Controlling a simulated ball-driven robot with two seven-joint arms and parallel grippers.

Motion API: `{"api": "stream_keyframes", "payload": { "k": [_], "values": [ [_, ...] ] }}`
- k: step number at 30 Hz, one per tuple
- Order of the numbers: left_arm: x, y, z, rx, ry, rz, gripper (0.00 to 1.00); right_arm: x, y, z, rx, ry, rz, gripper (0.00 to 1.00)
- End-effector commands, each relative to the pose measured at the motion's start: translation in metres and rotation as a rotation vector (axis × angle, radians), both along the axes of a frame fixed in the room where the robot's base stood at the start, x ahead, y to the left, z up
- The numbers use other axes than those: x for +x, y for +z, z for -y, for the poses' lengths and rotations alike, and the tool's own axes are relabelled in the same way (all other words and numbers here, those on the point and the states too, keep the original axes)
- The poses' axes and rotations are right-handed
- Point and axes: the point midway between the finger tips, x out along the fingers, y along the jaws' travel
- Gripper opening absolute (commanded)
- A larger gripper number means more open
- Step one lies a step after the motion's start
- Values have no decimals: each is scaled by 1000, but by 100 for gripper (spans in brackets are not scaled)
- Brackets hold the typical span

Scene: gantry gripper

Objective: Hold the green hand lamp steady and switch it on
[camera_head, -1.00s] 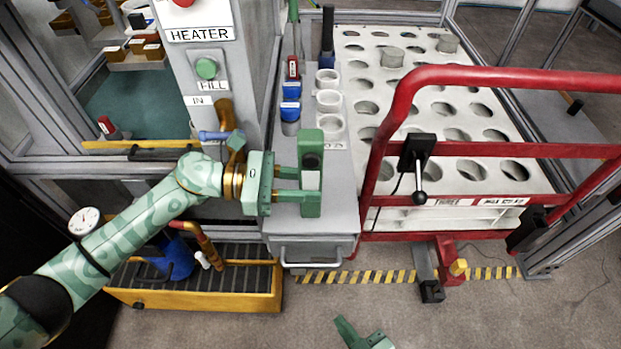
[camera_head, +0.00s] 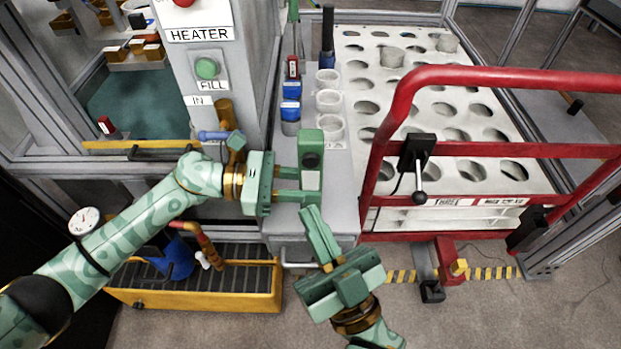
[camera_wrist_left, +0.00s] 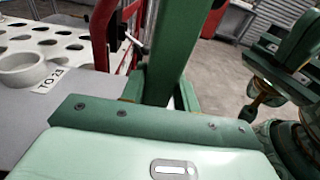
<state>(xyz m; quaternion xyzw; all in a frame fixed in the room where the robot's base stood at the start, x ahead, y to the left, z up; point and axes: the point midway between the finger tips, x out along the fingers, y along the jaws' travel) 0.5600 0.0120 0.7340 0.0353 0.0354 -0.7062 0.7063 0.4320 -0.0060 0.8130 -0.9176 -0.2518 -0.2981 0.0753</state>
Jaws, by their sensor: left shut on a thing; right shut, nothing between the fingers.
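The green hand lamp (camera_head: 311,143) stands upright above the front part of the grey cart top, with a dark round spot on its upper face. My left gripper (camera_head: 300,184) reaches in from the left and is shut on the lamp. In the left wrist view the lamp (camera_wrist_left: 168,45) rises as a green post beyond the gripper's palm. My right gripper (camera_head: 319,238) is shut and empty, just below the lamp, its fingertips pointing up near the lamp's lower end. It also shows at the right of the left wrist view. I cannot tell whether its fingertips touch the lamp.
White cups (camera_head: 328,102) and blue-capped bottles (camera_head: 290,108) stand on the cart behind the lamp. A red rail frame (camera_head: 480,150) with a black lever (camera_head: 418,165) stands close on the right. A yellow grated tray (camera_head: 200,298) lies low at left.

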Motion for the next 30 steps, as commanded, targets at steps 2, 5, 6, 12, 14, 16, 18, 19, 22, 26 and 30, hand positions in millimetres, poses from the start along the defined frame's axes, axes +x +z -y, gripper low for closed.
{"api": "stream_keyframes", "payload": {
  "k": [2, 5, 6, 12, 14, 16, 18, 19, 22, 26, 30],
  "values": [
    [0, -1, 0, 1, 0, -1, 14, 13, 0, 0, -1, 0, 2, 0],
    [0, -1, 0, 1, 0, -1, 14, 29, 0, 0, -2, 0, 1, 0],
    [0, -1, 0, 1, 0, -1, 14, 35, 0, 0, -2, 0, 1, 0],
    [0, -1, 0, 1, 0, -1, 14, 58, -1, 0, -2, -1, -1, 0],
    [0, -1, 0, 1, 0, 0, 14, 62, 0, 0, -2, 1, -1, 0],
    [0, -1, 0, 1, 0, -1, 14, 65, -1, 0, -2, 0, -3, 0],
    [0, -1, 0, 1, 0, -1, 14, 66, -1, 0, -1, 1, -4, 0],
    [0, -1, 0, 1, 0, -1, 14, 67, -1, 0, -1, 1, -4, 0],
    [0, -1, 0, 1, 0, -1, 14, 67, -1, 0, -1, 1, -4, 0],
    [0, -1, 0, 1, 0, -1, 14, 67, -1, 0, -1, 1, -4, 0],
    [0, -1, 0, 1, 0, -1, 14, 66, -1, 0, -2, 0, -3, 0]
  ]
}}
